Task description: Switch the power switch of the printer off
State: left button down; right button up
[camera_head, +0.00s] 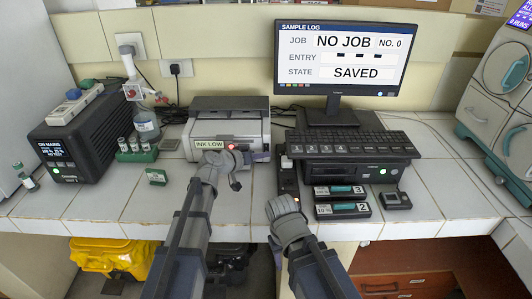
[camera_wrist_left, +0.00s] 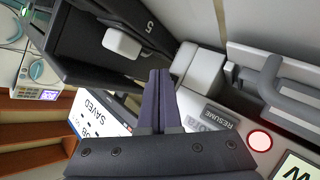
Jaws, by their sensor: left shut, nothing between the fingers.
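The printer (camera_head: 220,104) is a light grey box with a dark top, standing on the tiled bench. Its front has an INK LOW display (camera_head: 209,144) and a lit red light (camera_head: 231,146). In the left wrist view the front shows close, with a red-lit round button (camera_wrist_left: 259,141) and a RESUME label (camera_wrist_left: 222,118). My left gripper (camera_head: 262,157) is shut and empty at the printer's front right corner; its fingers (camera_wrist_left: 160,74) are together, beside a pale block (camera_wrist_left: 202,72). I cannot make out the power switch for certain. My right gripper (camera_head: 287,205) is low at the bench front; its fingers are unclear.
A dark strip (camera_head: 288,174) lies right of the printer. A keyboard (camera_head: 335,143) rests on a black unit (camera_head: 350,171) below the monitor (camera_head: 344,58). Numbered cartridges (camera_head: 340,191) lie in front. A green tube rack (camera_head: 137,153) stands left. Bare tiles lie at front left.

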pick_arm(q)
jog(key=shift+w, duration=0.25)
jog(key=shift+s, duration=0.1)
dwell(0.4)
jog(key=shift+s, duration=0.65)
jog(key=shift+s+r+p, duration=0.2)
jog(key=shift+s, duration=1.05)
jog(key=shift+s+r+p, duration=0.2)
jog(key=shift+s, duration=1.05)
